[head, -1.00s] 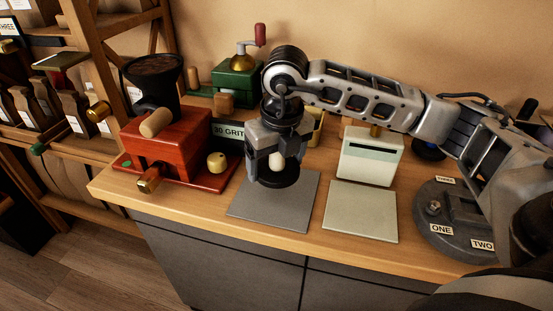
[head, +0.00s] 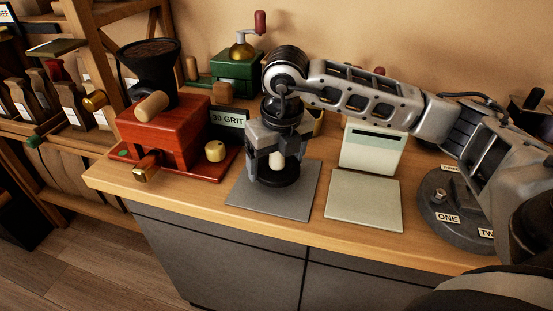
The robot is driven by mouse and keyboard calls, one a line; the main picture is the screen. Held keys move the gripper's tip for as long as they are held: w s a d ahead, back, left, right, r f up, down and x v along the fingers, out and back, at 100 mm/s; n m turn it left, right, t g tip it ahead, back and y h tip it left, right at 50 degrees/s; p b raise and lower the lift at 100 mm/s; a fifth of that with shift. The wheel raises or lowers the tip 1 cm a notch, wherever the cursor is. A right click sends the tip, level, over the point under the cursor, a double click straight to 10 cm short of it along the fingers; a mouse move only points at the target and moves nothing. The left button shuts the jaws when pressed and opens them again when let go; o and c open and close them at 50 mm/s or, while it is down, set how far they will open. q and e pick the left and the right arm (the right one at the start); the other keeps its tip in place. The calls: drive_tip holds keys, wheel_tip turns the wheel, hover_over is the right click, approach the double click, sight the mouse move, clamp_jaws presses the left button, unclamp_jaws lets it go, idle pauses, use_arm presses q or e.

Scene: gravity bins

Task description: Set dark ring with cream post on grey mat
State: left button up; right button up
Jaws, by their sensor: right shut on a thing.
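The dark ring (head: 275,180) with its cream post (head: 277,160) is in the head view, over the grey mat (head: 300,205). My right gripper (head: 277,162) points down and is shut on the cream post. The dark ring hangs level below the fingers, very low over the back part of the mat. I cannot tell whether the ring touches the mat. The fingers hide the sides of the post. My left gripper is not in view.
A red grinder (head: 175,135) with a black hopper stands left of the mat. A pale mat (head: 362,200) and a white box (head: 372,150) are to the right. A round dark base (head: 450,215) with number labels sits farther right. The counter's front edge runs close before the mats.

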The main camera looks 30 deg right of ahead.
sight(283, 172)
drive_tip(key=shift+f+b, duration=0.35)
drive_tip(key=shift+f, duration=0.1)
drive_tip(key=o, duration=1.6)
wheel_tip(283, 172, up, 16)
drive_tip(key=s, duration=0.2)
drive_tip(key=shift+s+f+p, duration=0.15)
drive_tip(key=shift+s+p, duration=0.05)
drive_tip(key=shift+p, duration=0.25)
drive_tip(key=shift+a, duration=0.1)
